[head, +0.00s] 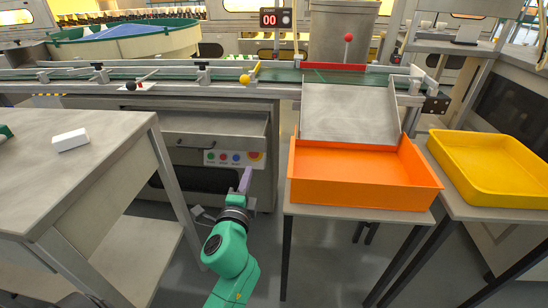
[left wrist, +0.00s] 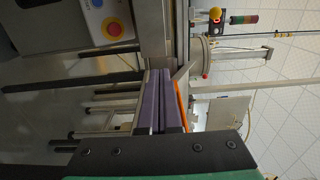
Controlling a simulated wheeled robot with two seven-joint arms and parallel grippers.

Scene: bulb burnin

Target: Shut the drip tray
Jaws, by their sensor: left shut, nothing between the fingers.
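The drip tray (head: 215,122) appears to be the shallow grey metal drawer under the conveyor in the head view. Its inside shows from above, so it stands pulled out by some amount; its front carries a small dark handle. My left gripper (head: 246,180) is shut and empty, with purple fingers pointing up and forward, below and right of the tray's front. It overlaps the edge of the button panel in the picture; I cannot tell whether it touches anything. In the left wrist view the fingers (left wrist: 160,100) lie together. My right gripper is not in view.
A button panel (head: 234,157) with a red-and-yellow stop button sits just under the tray. An orange bin (head: 365,190) stands close on the right, a yellow tray (head: 492,168) beyond it. A grey table (head: 85,165) with a white block (head: 70,140) is on the left.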

